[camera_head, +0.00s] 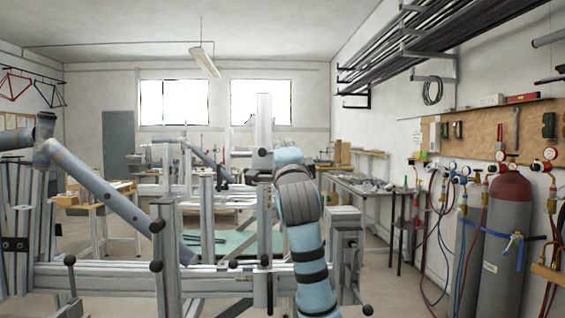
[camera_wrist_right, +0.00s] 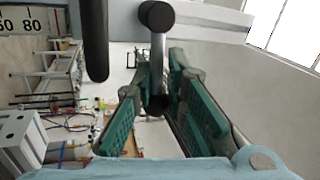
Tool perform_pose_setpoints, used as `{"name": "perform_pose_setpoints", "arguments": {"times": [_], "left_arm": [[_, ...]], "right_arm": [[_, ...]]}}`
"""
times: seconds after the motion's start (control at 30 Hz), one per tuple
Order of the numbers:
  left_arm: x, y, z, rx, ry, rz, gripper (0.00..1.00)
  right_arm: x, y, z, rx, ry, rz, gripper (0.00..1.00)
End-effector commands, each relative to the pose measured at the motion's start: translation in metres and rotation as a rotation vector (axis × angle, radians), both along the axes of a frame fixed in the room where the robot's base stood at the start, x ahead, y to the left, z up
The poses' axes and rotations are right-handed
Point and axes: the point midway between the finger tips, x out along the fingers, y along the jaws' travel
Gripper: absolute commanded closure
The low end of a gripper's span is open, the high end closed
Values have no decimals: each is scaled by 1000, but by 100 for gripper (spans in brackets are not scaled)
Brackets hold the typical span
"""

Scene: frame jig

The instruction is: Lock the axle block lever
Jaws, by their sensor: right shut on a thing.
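My right gripper (camera_wrist_right: 158,108) has its green-padded fingers closed around the lower part of a metal lever (camera_wrist_right: 158,52) in the wrist view. The lever has a round black knob (camera_wrist_right: 157,16) at its upper end and a dark lower end between the pads. I take it for the axle block lever. In the head view my light blue right arm reaches up to the jig's upright post (camera_head: 264,118) and hides most of the gripper and the lever. Whether the lever is locked I cannot tell. My left gripper is in neither view.
A blue-grey tube (camera_head: 105,200) slants across the jig at left. The jig's metal beam (camera_head: 115,280) runs across the front, with several black-knobbed handles. In the wrist view a dark rounded bar (camera_wrist_right: 94,40) hangs close to the left finger. Gas cylinders (camera_head: 500,235) stand at right.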

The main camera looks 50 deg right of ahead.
Motion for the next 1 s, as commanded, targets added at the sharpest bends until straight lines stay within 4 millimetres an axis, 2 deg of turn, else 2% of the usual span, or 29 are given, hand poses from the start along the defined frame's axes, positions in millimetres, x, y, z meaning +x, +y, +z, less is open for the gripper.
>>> {"name": "perform_pose_setpoints", "arguments": {"times": [0.1, 0.33, 0.73, 0.77, 0.83, 0.87, 1.0], "left_arm": [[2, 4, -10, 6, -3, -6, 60], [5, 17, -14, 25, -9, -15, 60], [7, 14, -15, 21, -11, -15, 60], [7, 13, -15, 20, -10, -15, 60], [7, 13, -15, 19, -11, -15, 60], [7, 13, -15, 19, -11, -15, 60], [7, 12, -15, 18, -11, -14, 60]], "right_arm": [[0, 0, -5, 37, -32, 0, 100], [0, -1, -7, 76, -62, 0, 100], [2, -1, -9, 84, -61, 0, 100], [2, -1, -9, 85, -61, 0, 85], [2, -1, -9, 83, -61, 0, 74], [2, -1, -9, 83, -61, 0, 71], [1, -1, -7, 81, -64, 0, 71]]}}
